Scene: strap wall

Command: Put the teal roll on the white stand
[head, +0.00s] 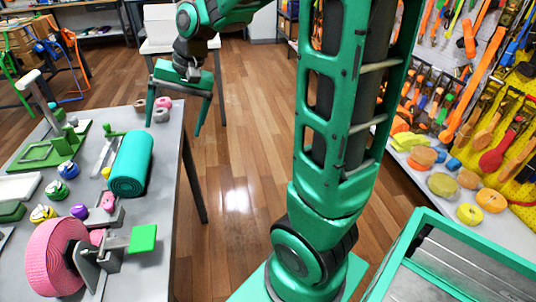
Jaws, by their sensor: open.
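The teal roll (130,165) lies on its side on the grey table, near its right edge, with its spiral end facing me. A white stand (158,44) is on the floor beyond the far end of the table, partly hidden behind my arm. My gripper (173,125) hangs over the far right edge of the table, fingers pointing down and spread wide. It is empty, beyond and to the right of the teal roll, apart from it.
The grey table (152,260) holds a pink roll (52,258), a green-based post (55,145), small coloured spools and little rolls near the far end. A green-rimmed bin (430,222) is at lower right, beside a tool wall. The wooden floor between is clear.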

